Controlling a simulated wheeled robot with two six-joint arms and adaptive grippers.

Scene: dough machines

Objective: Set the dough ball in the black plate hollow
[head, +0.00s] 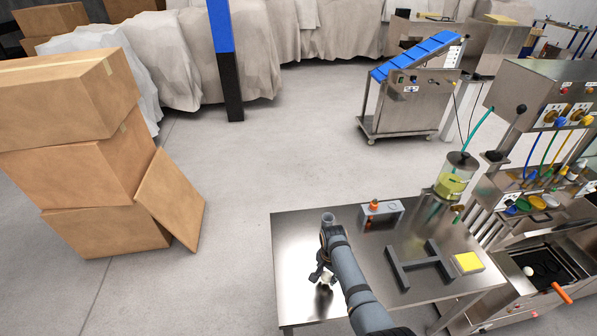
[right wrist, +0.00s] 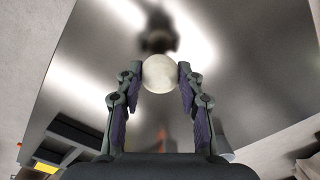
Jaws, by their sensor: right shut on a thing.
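My right gripper (head: 323,277) is over the left part of the steel table (head: 300,235), pointing down. In the right wrist view, its two fingers (right wrist: 160,80) are shut on a round, off-white dough ball (right wrist: 160,73), held at the fingertips. In the head view the ball shows only as a small pale spot beside the fingers. A dark plate (head: 553,270) lies in the steel machine at the far right; its hollows are too small to make out. A second whitish ball (head: 528,271) shows at its left side. My left gripper is out of view.
A black H-shaped frame (head: 421,266), a yellow-topped block (head: 468,262) and a grey box with an orange button (head: 381,214) stand on the table. A clear container (head: 456,178) stands at its back right. An orange handle (head: 562,293) sticks out from the machine.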

